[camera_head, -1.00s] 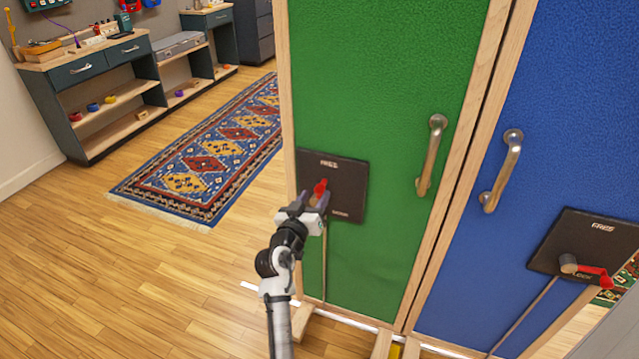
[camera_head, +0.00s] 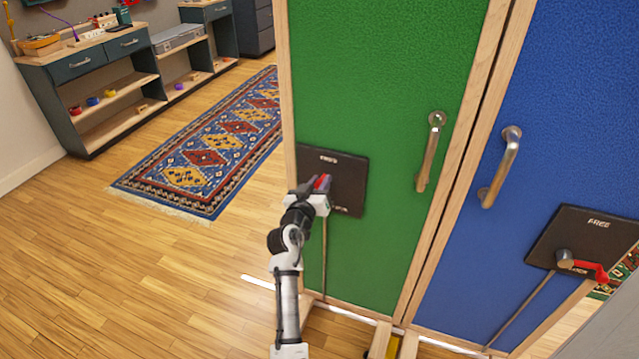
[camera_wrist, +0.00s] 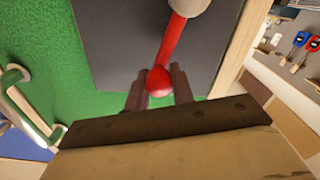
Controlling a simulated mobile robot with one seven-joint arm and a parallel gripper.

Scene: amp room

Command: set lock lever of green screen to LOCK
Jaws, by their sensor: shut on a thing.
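The green screen (camera_head: 385,90) stands in the middle of the head view. A black plate (camera_head: 347,185) low on its left side reads FREE at the top; the lower label is partly hidden. Its red lock lever (camera_head: 323,182) is largely hidden by my gripper (camera_head: 319,184). In the wrist view, the red lever (camera_wrist: 174,42) runs from a pale round pivot (camera_wrist: 188,7) to a red ball end (camera_wrist: 159,80). My gripper (camera_wrist: 159,88) is shut on that end, one finger on each side. The lever seems to point mostly upward, tilted; its exact angle is unclear.
Open wood floor (camera_head: 130,270) and a patterned rug (camera_head: 205,155) lie left.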

